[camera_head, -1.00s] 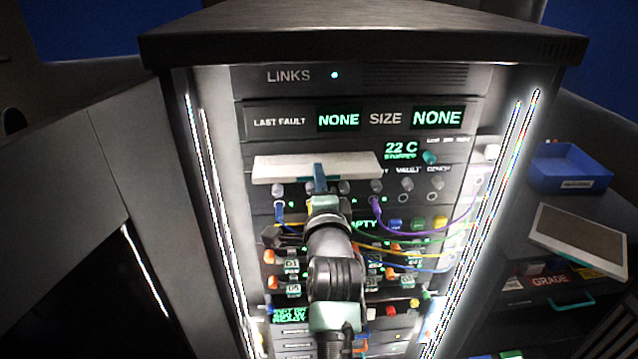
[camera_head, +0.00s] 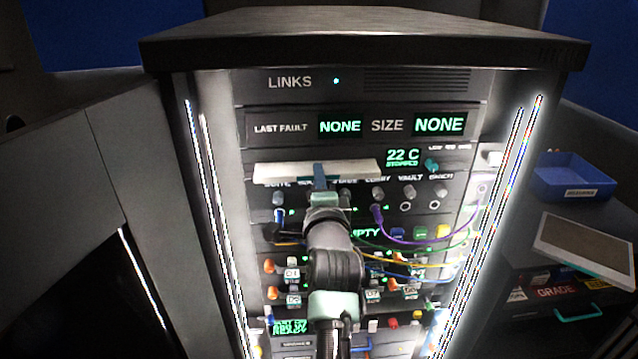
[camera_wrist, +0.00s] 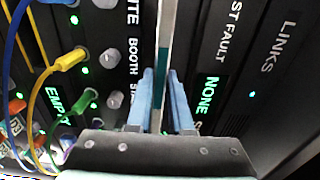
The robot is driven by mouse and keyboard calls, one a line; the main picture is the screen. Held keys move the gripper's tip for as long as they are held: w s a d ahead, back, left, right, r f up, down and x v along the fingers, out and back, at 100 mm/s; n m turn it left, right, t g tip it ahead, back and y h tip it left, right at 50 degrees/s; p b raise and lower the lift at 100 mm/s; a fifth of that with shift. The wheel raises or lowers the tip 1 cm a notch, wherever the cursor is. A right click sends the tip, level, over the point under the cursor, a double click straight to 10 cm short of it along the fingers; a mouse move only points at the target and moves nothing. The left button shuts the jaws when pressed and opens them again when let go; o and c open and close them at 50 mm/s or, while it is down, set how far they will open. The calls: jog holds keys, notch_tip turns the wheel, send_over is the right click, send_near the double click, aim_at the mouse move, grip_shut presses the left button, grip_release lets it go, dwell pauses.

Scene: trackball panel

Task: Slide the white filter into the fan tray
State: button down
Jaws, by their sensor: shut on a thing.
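The white filter (camera_head: 275,172) is a flat slab, held roughly level across the rack's front in the head view. It lies at the row with the green 22 C STOPPED readout (camera_head: 403,157), which seems to be the fan tray. My gripper (camera_head: 320,178) is shut on the filter near its middle, with blue fingers. In the wrist view the filter (camera_wrist: 167,25) shows edge-on as a pale strip with a teal part, between the fingers (camera_wrist: 164,100). The slot opening is hidden behind the filter, so I cannot tell whether its far edge is inside.
Knobs (camera_head: 408,192) sit just below the filter. Purple (camera_head: 400,237), yellow and blue cables loop lower right. Lit rack posts (camera_head: 500,200) flank the front. A blue bin (camera_head: 572,180) and a brown panel with a pale frame (camera_head: 585,245) lie on the right.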

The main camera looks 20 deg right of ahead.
jog(key=shift+w+d+b, duration=0.1)
jog(key=shift+w+b, duration=0.2)
jog(key=shift+w, duration=0.15)
jog(key=c, duration=0.7)
grip_release()
jog(key=shift+c, duration=0.2)
jog(key=shift+s, duration=0.1)
jog(key=b+v, duration=0.2)
jog(key=v, duration=1)
jog(key=shift+s+b, duration=0.35)
jog(key=shift+s, duration=0.05)
jog(key=shift+r, duration=0.15)
